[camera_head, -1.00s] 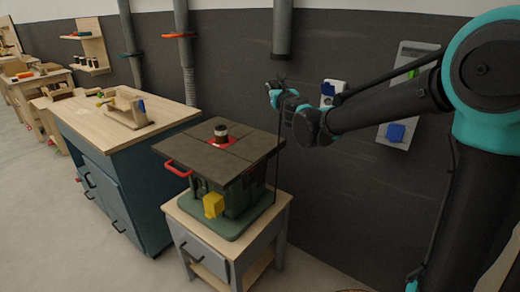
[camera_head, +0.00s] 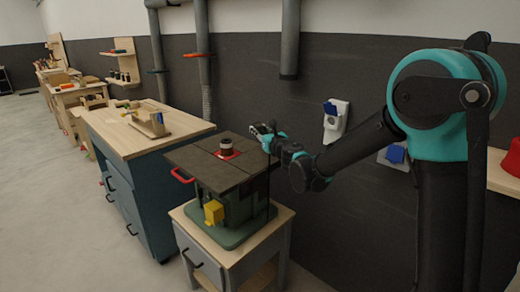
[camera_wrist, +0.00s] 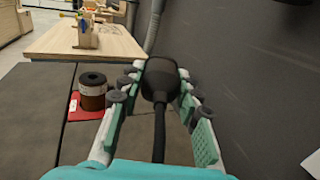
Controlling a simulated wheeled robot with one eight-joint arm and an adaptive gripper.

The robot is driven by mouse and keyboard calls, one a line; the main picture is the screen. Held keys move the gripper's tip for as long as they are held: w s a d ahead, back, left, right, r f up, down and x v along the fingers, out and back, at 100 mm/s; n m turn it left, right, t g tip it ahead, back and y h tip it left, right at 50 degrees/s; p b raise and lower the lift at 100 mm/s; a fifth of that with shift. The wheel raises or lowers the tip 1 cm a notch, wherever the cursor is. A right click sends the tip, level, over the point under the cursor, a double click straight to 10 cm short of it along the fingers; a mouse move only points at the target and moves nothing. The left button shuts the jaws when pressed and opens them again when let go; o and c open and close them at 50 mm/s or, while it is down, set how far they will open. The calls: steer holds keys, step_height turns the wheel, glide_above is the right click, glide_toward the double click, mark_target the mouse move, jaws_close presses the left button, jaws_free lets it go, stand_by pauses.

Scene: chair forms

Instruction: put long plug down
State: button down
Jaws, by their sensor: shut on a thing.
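The long plug is a black plug (camera_wrist: 160,78) with a thick black cable (camera_wrist: 159,130) running back towards my wrist. In the wrist view my gripper (camera_wrist: 158,88) is shut on it, with a finger on each side. In the head view my gripper (camera_head: 262,130) is above the back right corner of the dark machine table (camera_head: 195,163), close to the wall. The cable (camera_head: 268,185) appears as a thin dark line hanging below it. The plug itself is hard to make out in the head view.
A dark spool-like cylinder (camera_wrist: 92,88) stands on a red plate on the machine table. The green machine (camera_head: 240,215) sits on a wooden stand (camera_head: 262,250). A wooden workbench (camera_head: 165,140) is to the left. A wall socket (camera_head: 335,120) is to the right.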

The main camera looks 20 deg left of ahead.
mark_target(260, 158)
steer(key=shift+f, duration=3.8)
steer(key=shift+f, duration=0.6)
steer(key=c, duration=1.1)
jaws_free()
steer(key=shift+o, duration=0.2)
steer(key=shift+r, duration=0.55)
steer(key=v, duration=1.2)
steer(key=shift+r, duration=0.15)
